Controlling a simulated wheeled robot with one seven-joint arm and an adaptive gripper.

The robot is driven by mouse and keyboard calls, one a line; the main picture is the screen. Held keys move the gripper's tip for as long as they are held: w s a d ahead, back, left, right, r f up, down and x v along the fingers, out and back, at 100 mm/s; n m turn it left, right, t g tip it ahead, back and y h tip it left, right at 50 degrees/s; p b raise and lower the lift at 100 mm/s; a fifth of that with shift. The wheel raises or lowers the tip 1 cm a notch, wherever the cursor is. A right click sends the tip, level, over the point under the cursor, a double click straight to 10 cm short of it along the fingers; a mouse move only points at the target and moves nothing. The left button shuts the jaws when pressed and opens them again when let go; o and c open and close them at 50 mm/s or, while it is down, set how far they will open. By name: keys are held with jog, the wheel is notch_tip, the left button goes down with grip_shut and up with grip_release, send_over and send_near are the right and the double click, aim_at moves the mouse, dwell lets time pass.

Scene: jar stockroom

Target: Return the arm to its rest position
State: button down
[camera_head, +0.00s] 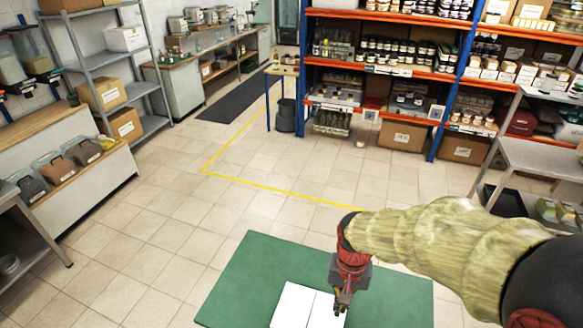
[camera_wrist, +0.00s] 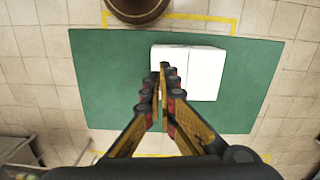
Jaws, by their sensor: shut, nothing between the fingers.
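My gripper (camera_head: 342,300) hangs at the end of my arm in the lower right of the head view, pointing down over a green surface (camera_head: 235,290). In the wrist view my gripper (camera_wrist: 163,68) has its fingers together with nothing between them. A white box-like object (camera_head: 295,306) with a seam down its middle lies on the green surface, just left of and partly behind the gripper. I cannot tell the height of the gripper above the surface.
Orange and blue shelves (camera_head: 380,70) with jars and boxes stand at the back. A grey table (camera_head: 545,160) is at the right. A grey rack (camera_head: 130,88) and a counter with bins (camera_head: 85,180) are at the left. The tiled floor (camera_head: 190,220) between is clear.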

jog(key=s+d+r+n+t+b, duration=0.2)
jog(key=s+d+r+t+b, duration=0.4)
jog(key=b, duration=0.5)
jog(key=s+r, duration=0.2)
jog(key=s, duration=0.1)
jog(key=shift+s+n, duration=0.25)
jog(key=shift+n, duration=0.15)
jog(key=shift+d+r, duration=0.1)
jog(key=shift+r, duration=0.05)
jog(key=shift+d, duration=0.15)
